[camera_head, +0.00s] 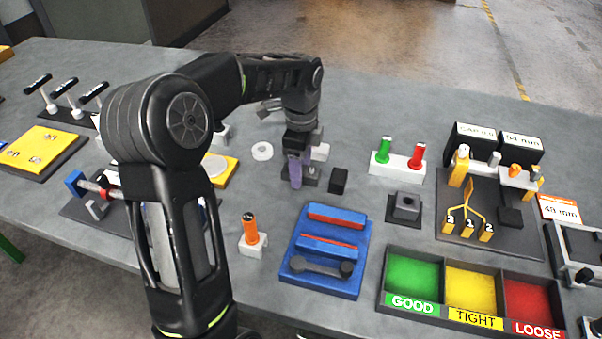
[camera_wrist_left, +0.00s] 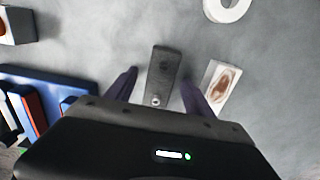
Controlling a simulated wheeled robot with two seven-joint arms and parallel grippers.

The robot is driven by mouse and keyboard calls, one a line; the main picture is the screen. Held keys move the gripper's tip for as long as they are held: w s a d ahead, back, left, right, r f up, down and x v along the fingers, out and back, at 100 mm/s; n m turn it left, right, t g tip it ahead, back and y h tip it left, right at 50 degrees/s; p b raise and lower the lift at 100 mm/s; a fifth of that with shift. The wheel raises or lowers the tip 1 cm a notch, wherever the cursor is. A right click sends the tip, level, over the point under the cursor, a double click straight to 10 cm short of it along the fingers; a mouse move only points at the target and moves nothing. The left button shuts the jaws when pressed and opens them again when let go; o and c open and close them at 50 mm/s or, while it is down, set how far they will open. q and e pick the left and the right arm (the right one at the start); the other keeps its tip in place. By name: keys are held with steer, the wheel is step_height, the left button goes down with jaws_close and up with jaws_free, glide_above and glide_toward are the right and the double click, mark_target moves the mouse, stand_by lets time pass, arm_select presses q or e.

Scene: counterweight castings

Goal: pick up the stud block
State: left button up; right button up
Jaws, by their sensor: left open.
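The stud block (camera_wrist_left: 160,75) is a dark grey oblong block with a small light round stud near one end. In the left wrist view it lies between the two purple fingers of my left gripper (camera_wrist_left: 157,88), with a gap on each side. In the head view my left gripper (camera_head: 296,178) points down over the table. The stud block (camera_head: 311,180) shows only partly there, behind and beside a finger. I cannot tell how far the fingertips reach down beside it. My right gripper is not in view.
A black block (camera_head: 338,181) stands just right of the gripper. A white block with a brown oval (camera_wrist_left: 222,84) lies close beside one finger. A white ring (camera_head: 262,151) lies left. A blue tray (camera_head: 301,276) and sorting bin (camera_head: 411,305) sit nearer the front.

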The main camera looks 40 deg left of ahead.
arm_select(q)
steer(key=shift+c, duration=0.3)
jaws_close()
stand_by(0.3)
stand_by(0.8)
